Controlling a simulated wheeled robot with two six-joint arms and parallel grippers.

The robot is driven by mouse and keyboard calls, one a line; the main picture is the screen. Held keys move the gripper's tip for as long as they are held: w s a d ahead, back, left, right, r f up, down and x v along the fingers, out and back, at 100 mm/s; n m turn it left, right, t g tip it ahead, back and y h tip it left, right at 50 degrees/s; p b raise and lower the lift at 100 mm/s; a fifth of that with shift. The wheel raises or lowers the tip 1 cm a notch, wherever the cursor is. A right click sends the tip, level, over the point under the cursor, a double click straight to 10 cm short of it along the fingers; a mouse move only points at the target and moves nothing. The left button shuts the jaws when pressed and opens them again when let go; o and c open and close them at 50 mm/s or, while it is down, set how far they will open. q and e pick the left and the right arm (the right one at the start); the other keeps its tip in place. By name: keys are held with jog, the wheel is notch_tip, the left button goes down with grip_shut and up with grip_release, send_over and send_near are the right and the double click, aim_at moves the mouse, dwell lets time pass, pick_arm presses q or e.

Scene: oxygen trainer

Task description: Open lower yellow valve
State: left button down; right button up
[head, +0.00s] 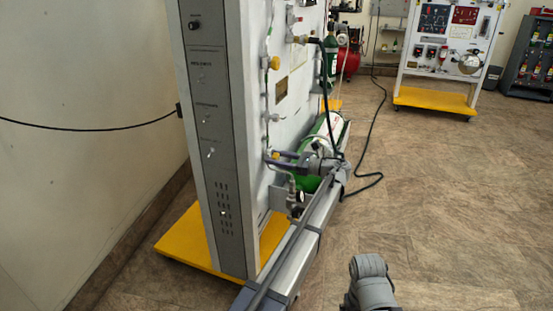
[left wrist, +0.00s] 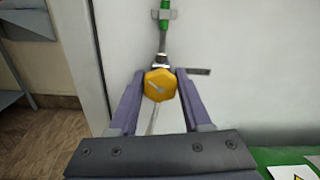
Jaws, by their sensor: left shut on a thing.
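The lower yellow valve (head: 275,154) is a small yellow knob low on the side of the white panel. In the left wrist view its yellow hexagonal face (left wrist: 160,86) sits between my two finger tips, with a thin pipe above and below it. My left gripper (head: 271,158) is at the valve, its arm coming up along the panel's base, and its fingers (left wrist: 160,76) are shut on the knob from both sides. An upper yellow valve (head: 274,62) is higher on the same panel. My right gripper is not in view.
The trainer panel (head: 217,140) stands on a yellow base (head: 185,240). A green cylinder (head: 325,130) lies beside my left gripper. A black hose (head: 366,150) runs over the floor. Another panel on a yellow base (head: 433,102) stands farther back. The floor at right is mostly clear.

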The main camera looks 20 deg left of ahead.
pick_arm(q)
jog(key=shift+n, duration=0.3)
jog(key=shift+c, duration=1.8)
grip_release()
jog(key=d, duration=0.7)
jog(key=shift+s+d, duration=0.15)
jog(key=shift+d, duration=0.25)
